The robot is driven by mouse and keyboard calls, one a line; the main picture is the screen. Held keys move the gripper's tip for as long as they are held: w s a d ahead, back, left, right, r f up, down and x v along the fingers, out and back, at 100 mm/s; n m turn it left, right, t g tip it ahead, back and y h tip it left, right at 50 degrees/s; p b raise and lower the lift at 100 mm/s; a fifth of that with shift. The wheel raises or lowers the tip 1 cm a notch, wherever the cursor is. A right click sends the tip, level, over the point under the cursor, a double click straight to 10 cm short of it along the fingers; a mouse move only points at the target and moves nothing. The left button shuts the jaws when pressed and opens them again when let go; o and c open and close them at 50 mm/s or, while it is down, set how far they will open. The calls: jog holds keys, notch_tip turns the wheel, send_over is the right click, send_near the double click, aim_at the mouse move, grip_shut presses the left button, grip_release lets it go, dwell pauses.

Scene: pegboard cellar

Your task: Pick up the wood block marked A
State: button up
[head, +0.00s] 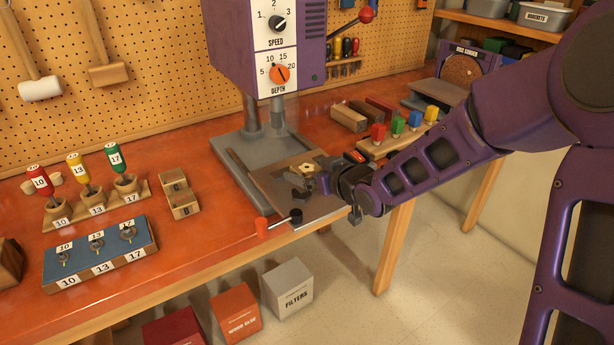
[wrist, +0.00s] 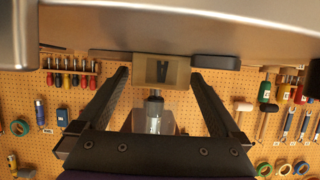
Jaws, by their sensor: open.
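In the wrist view a light wood block (wrist: 158,69) is between the tips of my open fingers (wrist: 160,75). In the head view my gripper (head: 324,184) is low over the drill press's grey base plate, at the bench's front edge. A small tan piece (head: 306,169) shows beside the gripper; I cannot tell whether it is this block.
The purple drill press (head: 262,45) stands close behind my gripper. A lever with an orange knob (head: 262,224) sticks out at the plate's front. A rack with coloured blocks (head: 398,136) is to the right. A blue tray (head: 100,254) is at left.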

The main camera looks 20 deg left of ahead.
jog(key=shift+c, duration=0.2)
jog(key=shift+w, duration=0.1)
jog(key=c, duration=1.3)
